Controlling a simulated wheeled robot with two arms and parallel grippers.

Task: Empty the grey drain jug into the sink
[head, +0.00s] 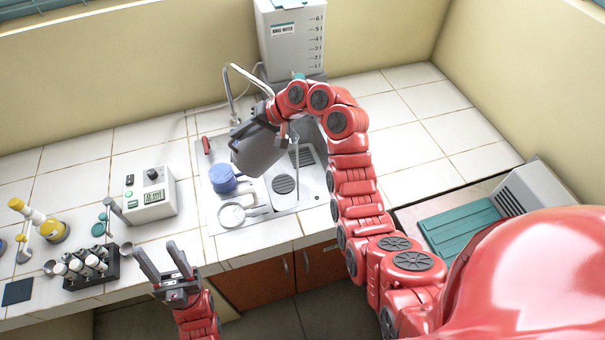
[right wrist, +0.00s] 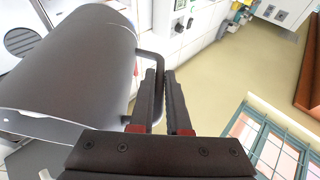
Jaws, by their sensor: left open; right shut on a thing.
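The grey drain jug (head: 262,150) is held in the air over the sink (head: 314,190), clearly tilted. My right gripper (head: 256,112) is shut on its handle; in the right wrist view the fingers (right wrist: 162,78) close on the handle beside the grey jug body (right wrist: 78,65). The jug's inside is hidden, and I cannot tell whether liquid is running out. My left gripper (head: 163,262) is open and empty, in front of the counter's front edge at the lower left, away from the jug.
A blue-lidded container (head: 222,178) and a white round dish (head: 231,215) sit at the sink's left. A curved tap (head: 229,88) and rinse water tank (head: 291,38) stand behind. A meter box (head: 150,194) and vial rack (head: 92,268) stand left. The right-hand tiles are clear.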

